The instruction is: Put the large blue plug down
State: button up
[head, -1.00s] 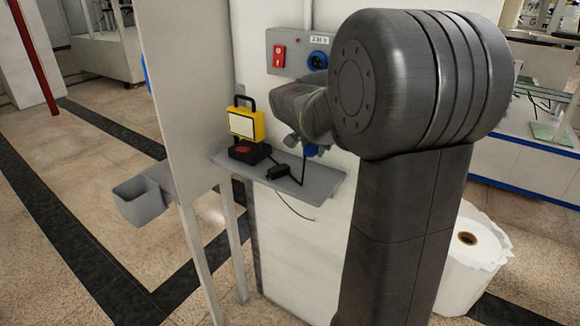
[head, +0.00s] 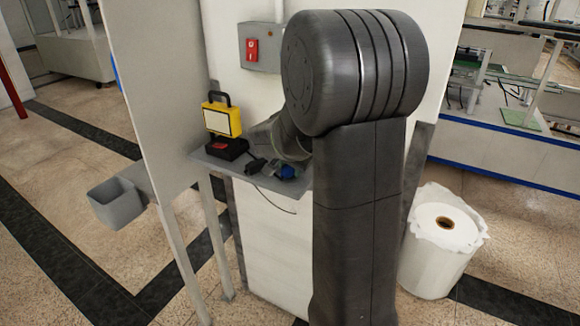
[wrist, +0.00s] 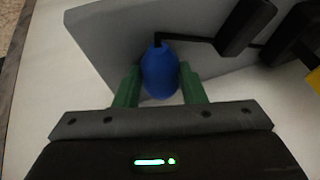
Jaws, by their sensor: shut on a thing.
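The large blue plug (wrist: 160,75) is between the green fingers of my gripper (wrist: 160,88) in the wrist view, with a black cable leaving its far end. My gripper is shut on it. In the head view the blue plug (head: 287,171) shows at the right part of the grey shelf (head: 210,157), beside my arm. It is at or just above the shelf surface; I cannot tell whether it touches. My fingers are hidden behind my arm in the head view.
A yellow work lamp (head: 222,118), a black-and-red case (head: 226,147) and a black adapter (head: 255,164) occupy the shelf left of the plug. A grey box with a red switch (head: 252,49) is on the wall above. A grey bin (head: 116,203) hangs at left.

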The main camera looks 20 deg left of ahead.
aim_at(290, 174)
jog(key=o, duration=0.8)
jog(key=shift+o, duration=0.2)
jog(key=shift+s+r, duration=0.15)
jog(key=shift+r, duration=0.3)
jog(key=v, duration=1.1)
jog(key=x, duration=0.8)
jog(key=shift+d, duration=0.15)
